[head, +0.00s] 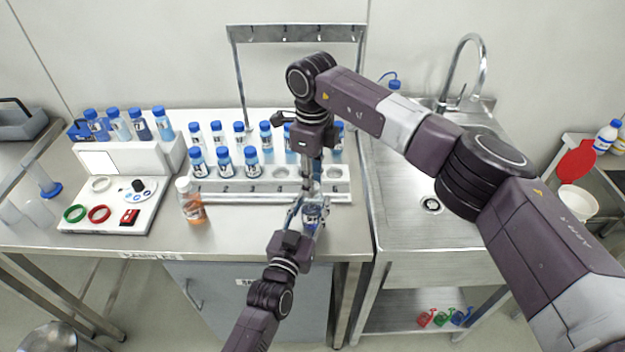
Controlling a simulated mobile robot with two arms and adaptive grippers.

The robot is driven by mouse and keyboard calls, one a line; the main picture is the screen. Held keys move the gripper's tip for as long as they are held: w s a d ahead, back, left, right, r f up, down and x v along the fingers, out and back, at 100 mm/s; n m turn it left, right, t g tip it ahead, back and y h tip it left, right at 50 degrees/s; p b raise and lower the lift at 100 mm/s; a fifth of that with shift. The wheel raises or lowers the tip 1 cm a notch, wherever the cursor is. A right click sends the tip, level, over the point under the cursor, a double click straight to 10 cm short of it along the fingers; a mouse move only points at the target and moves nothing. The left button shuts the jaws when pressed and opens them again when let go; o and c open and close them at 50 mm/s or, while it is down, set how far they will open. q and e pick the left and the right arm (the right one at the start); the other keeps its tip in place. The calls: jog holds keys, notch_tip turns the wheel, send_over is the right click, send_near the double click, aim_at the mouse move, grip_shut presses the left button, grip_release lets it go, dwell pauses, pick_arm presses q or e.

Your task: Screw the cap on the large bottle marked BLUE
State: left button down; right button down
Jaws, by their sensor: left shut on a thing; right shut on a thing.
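A clear bottle with a blue label (313,213) is at the bench's front, before the white rack. Its marking is too small to read. My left gripper (307,217) reaches in from the front and is shut on this bottle's body. My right gripper (313,190) points straight down just above the bottle, shut at its top. The cap is hidden between the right fingers, so I cannot see how it sits on the neck.
The white rack (215,188) holds several blue-capped bottles, with empty holes at its right. An orange bottle (190,203) stands left of the held one. A tray (73,226) with coloured rings lies farther left. A sink (465,235) is at the right.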

jog(key=m, duration=0.5)
jog(key=shift+m, duration=0.3)
jog(key=c, duration=1.6)
grip_release()
jog(key=shift+r, duration=0.1)
jog(key=shift+r, duration=2.2)
jog(key=shift+c, duration=0.4)
notch_tip(320, 180, up, 3)
jog(key=n, duration=0.5)
jog(key=shift+r+n, duration=0.2)
jog(key=shift+n, duration=0.2)
